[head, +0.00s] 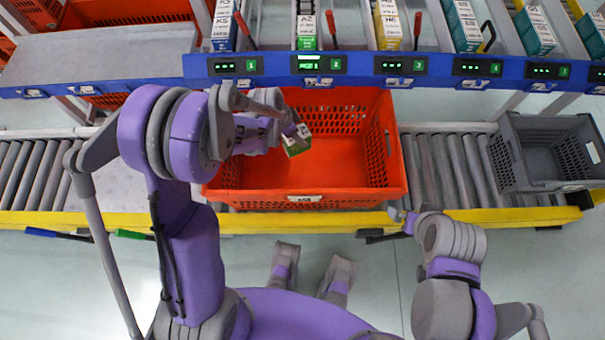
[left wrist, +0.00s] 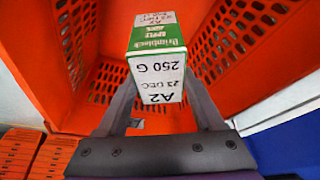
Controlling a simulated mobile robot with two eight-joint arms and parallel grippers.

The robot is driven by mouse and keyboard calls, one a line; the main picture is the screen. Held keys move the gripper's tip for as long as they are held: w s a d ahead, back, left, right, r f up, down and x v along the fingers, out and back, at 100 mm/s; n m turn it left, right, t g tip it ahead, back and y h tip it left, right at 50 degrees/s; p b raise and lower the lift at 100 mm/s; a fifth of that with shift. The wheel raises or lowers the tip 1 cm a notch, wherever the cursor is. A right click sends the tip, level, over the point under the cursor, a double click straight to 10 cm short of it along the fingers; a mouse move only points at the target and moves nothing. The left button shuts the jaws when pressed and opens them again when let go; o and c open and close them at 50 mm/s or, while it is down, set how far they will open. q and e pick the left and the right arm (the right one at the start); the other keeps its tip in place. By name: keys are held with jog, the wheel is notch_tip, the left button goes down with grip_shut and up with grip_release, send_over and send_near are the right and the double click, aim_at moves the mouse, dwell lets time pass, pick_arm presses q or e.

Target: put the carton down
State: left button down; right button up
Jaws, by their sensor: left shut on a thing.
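A small green and white carton (head: 297,146) is held in my left gripper (head: 296,135) over the orange tote (head: 300,197) on the conveyor. In the left wrist view the carton (left wrist: 157,62) sits between the two fingers (left wrist: 160,104), with its printed label "A2 250 G" facing the camera. The tote's perforated walls (left wrist: 245,50) surround it in that view. The gap between the carton and the tote floor cannot be judged exactly. My right arm is at the lower right of the head view; its gripper (head: 402,218) is small near the yellow rail and its fingers are unclear.
A grey crate (head: 510,165) stands on the rollers (head: 440,165) at the right. A blue shelf rail (head: 390,66) with numbered displays and rows of cartons runs behind the tote. A yellow rail (head: 480,214) edges the conveyor in front.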

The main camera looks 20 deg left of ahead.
pick_arm(q)
jog(key=shift+w+d+f+m+g+h+b, duration=0.15)
jog(key=shift+d+f+m+g+b, duration=0.35)
jog(key=shift+f+m+b, duration=2.35)
jog(key=shift+s+d+f+m+g+h+b, duration=0.15)
jog(key=shift+d+f+m+g+b, duration=0.35)
jog(key=shift+f, duration=4.75)
jog(key=shift+w+d+f+m+g+h+b, duration=0.2)
jog(key=shift+f+m+g+b, duration=0.95)
jog(key=shift+f, duration=2.9)
pick_arm(e)
notch_tip(320, 180, down, 12)
jog(key=shift+w+f+g, duration=0.25)
jog(key=shift+w+g, duration=0.05)
jog(key=shift+w, duration=0.05)
pick_arm(q)
jog(key=shift+s+f+m+t+b, duration=0.1)
jog(key=shift+m+t+b, duration=0.25)
jog(key=shift+m+t, duration=0.15)
pick_arm(e)
jog(key=shift+a+f, duration=0.1)
pick_arm(q)
jog(key=shift+f, duration=0.25)
jog(key=shift+c, duration=0.2)
grip_release()
pick_arm(e)
jog(key=shift+f, duration=0.2)
pick_arm(q)
jog(key=shift+r, duration=0.1)
